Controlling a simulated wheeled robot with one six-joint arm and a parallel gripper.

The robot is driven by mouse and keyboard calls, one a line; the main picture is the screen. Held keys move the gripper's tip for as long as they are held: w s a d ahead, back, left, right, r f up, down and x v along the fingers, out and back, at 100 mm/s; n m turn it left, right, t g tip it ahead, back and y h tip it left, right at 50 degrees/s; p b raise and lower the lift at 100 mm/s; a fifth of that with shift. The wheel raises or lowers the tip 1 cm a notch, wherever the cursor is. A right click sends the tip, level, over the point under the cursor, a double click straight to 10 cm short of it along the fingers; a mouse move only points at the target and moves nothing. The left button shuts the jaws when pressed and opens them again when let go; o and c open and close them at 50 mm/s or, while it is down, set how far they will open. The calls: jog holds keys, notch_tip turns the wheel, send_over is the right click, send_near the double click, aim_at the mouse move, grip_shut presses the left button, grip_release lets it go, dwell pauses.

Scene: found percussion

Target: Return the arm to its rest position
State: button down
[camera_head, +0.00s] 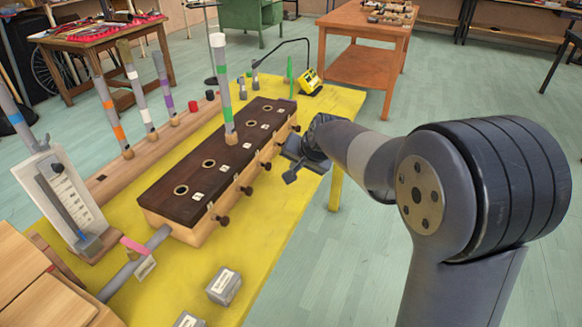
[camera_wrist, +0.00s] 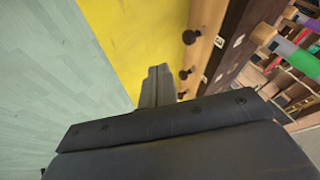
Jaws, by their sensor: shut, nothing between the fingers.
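My gripper (camera_head: 290,177) is at the end of my arm, beside the near right edge of the yellow table (camera_head: 262,262). It is shut and empty, and it points down toward the table's edge. In the wrist view its closed fingers (camera_wrist: 158,87) show over the yellow table top (camera_wrist: 140,35). The wooden box (camera_head: 180,230) with a dark top and round holes stands just left of my gripper. Its row of dark knobs faces my gripper, and these also show in the wrist view (camera_wrist: 189,37). I cannot tell whether the fingers touch anything.
A striped tube (camera_head: 222,80) stands upright in the box. More striped tubes stand in a wooden rail (camera_head: 165,140) behind it. Small grey blocks (camera_head: 224,286) sit at the table's front. An orange wooden table (camera_head: 365,65) stands behind. The green floor (camera_head: 330,270) right of the yellow table is clear.

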jog(key=shift+v, duration=1.3)
